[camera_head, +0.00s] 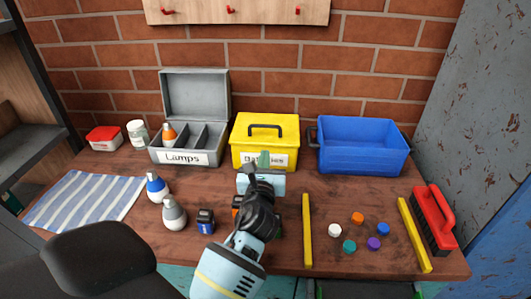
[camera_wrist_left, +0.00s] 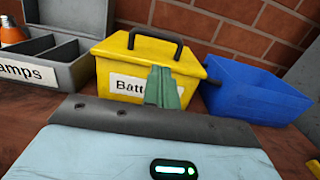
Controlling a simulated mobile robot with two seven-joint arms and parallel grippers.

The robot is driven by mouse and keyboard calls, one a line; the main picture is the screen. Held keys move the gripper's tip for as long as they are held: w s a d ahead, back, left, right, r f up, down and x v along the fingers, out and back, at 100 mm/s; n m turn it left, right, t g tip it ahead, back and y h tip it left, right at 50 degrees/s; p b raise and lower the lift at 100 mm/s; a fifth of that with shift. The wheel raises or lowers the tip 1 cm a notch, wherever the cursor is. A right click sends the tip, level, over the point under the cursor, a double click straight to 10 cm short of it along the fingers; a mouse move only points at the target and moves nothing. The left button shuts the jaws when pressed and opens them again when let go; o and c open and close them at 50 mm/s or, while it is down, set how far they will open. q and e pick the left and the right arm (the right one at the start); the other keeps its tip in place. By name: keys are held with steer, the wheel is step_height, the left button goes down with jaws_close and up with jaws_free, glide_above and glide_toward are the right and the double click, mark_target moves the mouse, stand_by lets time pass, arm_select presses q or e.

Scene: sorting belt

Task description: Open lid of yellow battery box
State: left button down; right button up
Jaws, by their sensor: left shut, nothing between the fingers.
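The yellow battery box (camera_head: 265,130) stands at the back middle of the table, with its lid shut and a black handle on top. A white label on its front is partly hidden by my gripper. My left gripper (camera_head: 264,158) is shut and empty in front of the box. In the left wrist view, the box (camera_wrist_left: 120,65) fills the upper middle. The green fingertips of my left gripper (camera_wrist_left: 162,88) are together in front of its label, below the handle. I cannot tell whether they touch the box. My right gripper does not show.
An open grey lamps box (camera_head: 189,92) stands to the left and a blue bin (camera_head: 362,152) close on the right. Bulbs, a small dark battery (camera_head: 205,220), yellow bars (camera_head: 307,230), coloured caps and a red brush (camera_head: 433,217) lie nearer. A striped cloth (camera_head: 85,202) lies left.

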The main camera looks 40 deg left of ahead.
mark_target(267, 142)
arm_select(q)
steer(key=x, duration=0.8)
steer(key=shift+w+a+b, duration=0.2)
steer(key=shift+w+b, duration=0.1)
